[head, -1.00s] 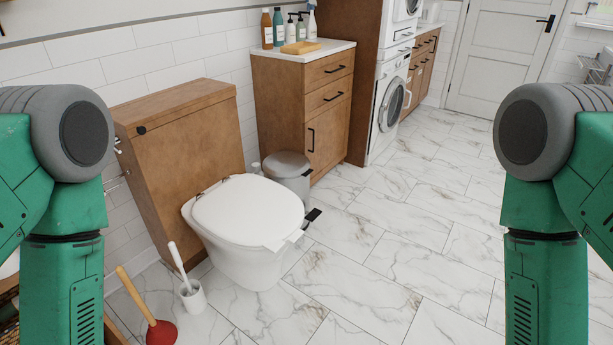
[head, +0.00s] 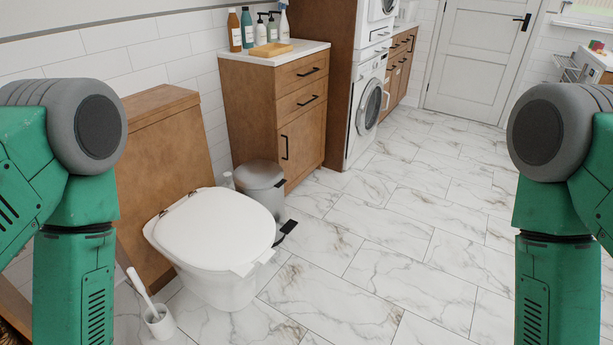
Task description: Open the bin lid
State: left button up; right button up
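The bin (head: 262,188) is a small grey metal pedal bin standing on the floor between the toilet and the wooden cabinet. Its rounded lid (head: 258,174) is down. A black pedal (head: 287,228) sticks out low at its front right, close to the toilet. The toilet hides part of the bin's lower left side. My two green arms show at the left and right edges of the head view, with the upper links hanging down. Both grippers are below the picture and out of view.
The white toilet (head: 215,230) with closed lid stands in front of the bin. A toilet brush (head: 158,318) is beside it. The wooden cabinet (head: 300,150) stands behind the bin, with bottles on top. The marble-tiled floor (head: 400,230) to the right is clear.

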aim_at(259, 174)
jog(key=i+l+z, duration=0.3)
jog(key=i, duration=0.6)
jog(key=i+l+z, duration=0.15)
jog(key=i+z, duration=0.2)
jog(key=i, duration=0.6)
jog(key=i+l+u, duration=0.1)
jog(key=i+u, duration=0.35)
jog(key=i+l+u, duration=0.2)
jog(key=u, duration=0.2)
jog(key=i+l+u, duration=0.7)
jog(key=u, duration=0.2)
jog(key=i+l+u, duration=0.2)
jog(key=l+u, duration=0.25)
jog(key=l, duration=0.2)
